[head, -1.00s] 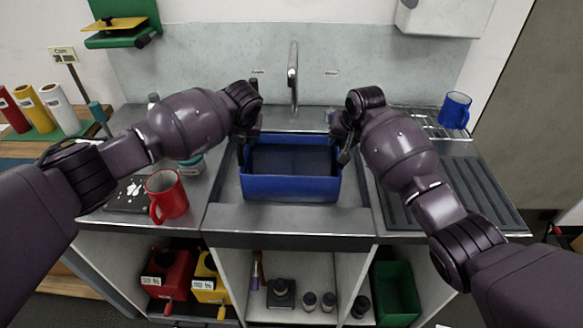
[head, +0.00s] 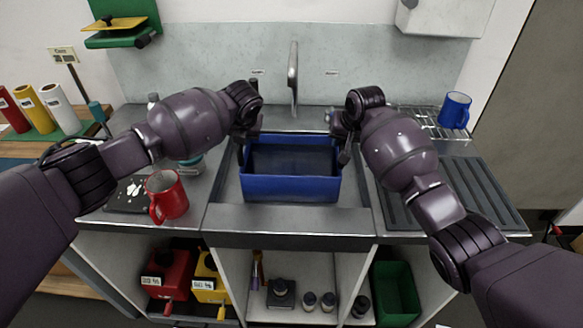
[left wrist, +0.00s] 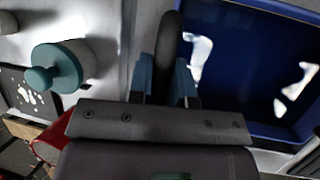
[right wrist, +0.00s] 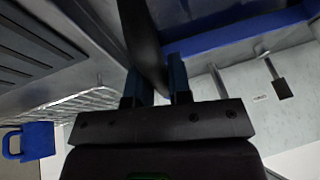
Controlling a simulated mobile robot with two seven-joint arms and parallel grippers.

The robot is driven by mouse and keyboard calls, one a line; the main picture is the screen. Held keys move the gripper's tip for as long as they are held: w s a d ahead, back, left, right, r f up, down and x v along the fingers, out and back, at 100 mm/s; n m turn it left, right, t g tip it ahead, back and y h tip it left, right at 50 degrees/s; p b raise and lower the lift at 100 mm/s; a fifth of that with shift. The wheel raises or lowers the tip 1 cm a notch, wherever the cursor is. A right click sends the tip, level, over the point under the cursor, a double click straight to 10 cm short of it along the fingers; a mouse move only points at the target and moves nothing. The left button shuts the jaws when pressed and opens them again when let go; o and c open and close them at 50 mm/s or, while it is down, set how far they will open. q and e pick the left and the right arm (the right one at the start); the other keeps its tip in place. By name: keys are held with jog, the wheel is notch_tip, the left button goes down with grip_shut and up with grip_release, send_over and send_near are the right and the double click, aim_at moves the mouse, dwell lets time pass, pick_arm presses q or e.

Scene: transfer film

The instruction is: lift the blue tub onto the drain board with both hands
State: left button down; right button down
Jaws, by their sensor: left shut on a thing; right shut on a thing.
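The blue tub (head: 291,188) is in the sink basin in the middle of the head view, upright and level. Whether its base touches the sink floor is hidden. My left gripper (head: 243,148) is at the tub's left side; in the left wrist view it (left wrist: 163,82) is shut on a dark handle (left wrist: 168,45). My right gripper (head: 346,150) is at the tub's right side; in the right wrist view it (right wrist: 156,85) is shut on another dark handle (right wrist: 140,35). The ridged grey drain board (head: 484,188) lies bare right of the sink.
A red mug (head: 172,198) and a teal-lidded jar (head: 190,165) stand left of the sink. A tall faucet (head: 293,75) rises behind the tub. A blue mug (head: 455,110) stands on a wire rack (head: 420,122) behind the drain board.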

dwell(0.7)
pick_arm(q)
jog(key=shift+w+r, duration=0.2)
jog(key=shift+r, duration=0.1)
pick_arm(e)
jog(key=shift+w+r, duration=0.15)
jog(key=shift+r, duration=0.05)
pick_arm(q)
jog(key=shift+r, duration=0.1)
pick_arm(e)
jog(key=shift+r, duration=0.1)
